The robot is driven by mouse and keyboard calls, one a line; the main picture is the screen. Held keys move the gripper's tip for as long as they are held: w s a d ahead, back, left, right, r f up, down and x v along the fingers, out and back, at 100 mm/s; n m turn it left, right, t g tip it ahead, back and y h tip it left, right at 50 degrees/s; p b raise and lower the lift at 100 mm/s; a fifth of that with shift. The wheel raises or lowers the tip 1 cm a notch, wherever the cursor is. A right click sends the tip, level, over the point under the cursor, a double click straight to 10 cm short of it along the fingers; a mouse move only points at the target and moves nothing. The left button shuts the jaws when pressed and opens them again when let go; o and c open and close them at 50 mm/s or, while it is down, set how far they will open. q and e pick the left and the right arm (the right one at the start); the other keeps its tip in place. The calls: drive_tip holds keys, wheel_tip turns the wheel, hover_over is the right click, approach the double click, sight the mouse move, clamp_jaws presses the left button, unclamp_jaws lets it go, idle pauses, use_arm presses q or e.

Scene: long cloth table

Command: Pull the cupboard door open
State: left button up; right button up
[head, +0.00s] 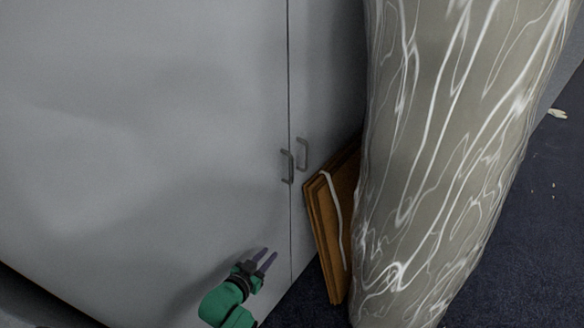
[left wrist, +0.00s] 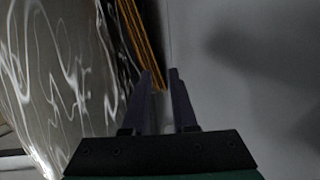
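A grey cupboard has a wide left door (head: 150,130) and a narrower visible right door (head: 325,75), with a straight seam between them. Both doors look closed. The left door's handle (head: 287,167) and the right door's handle (head: 302,154) are small dark bars on either side of the seam. My left gripper (head: 265,258) is below the handles in the head view, in front of the left door, apart from both handles. In the left wrist view its two fingers (left wrist: 162,82) stand apart with nothing between them. No handle shows in that view. My right gripper is not in view.
A large grey-green marbled column (head: 450,130) stands to the right, covering part of the right door. Brown flat boards (head: 325,225) with a white strip lean between it and the cupboard.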

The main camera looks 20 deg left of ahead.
sight(291, 168)
use_arm(q)
wheel_tip(291, 168, up, 22)
drive_tip(key=w+t+h, duration=0.1)
drive_tip(key=w+t, duration=0.1)
drive_tip(key=t, duration=0.3)
drive_tip(key=w+d, duration=0.1)
drive_tip(key=w, duration=0.3)
drive_tip(key=w+d+p, duration=0.1)
drive_tip(key=w, duration=0.4)
drive_tip(key=w+d+p, duration=0.1)
drive_tip(key=w, duration=0.4)
drive_tip(key=shift+d, duration=0.1)
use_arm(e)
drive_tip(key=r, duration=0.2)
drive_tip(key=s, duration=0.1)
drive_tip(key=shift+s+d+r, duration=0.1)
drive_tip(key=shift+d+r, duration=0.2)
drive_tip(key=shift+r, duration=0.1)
use_arm(q)
drive_tip(key=shift+s, duration=0.1)
clamp_jaws()
drive_tip(key=shift+f, duration=0.1)
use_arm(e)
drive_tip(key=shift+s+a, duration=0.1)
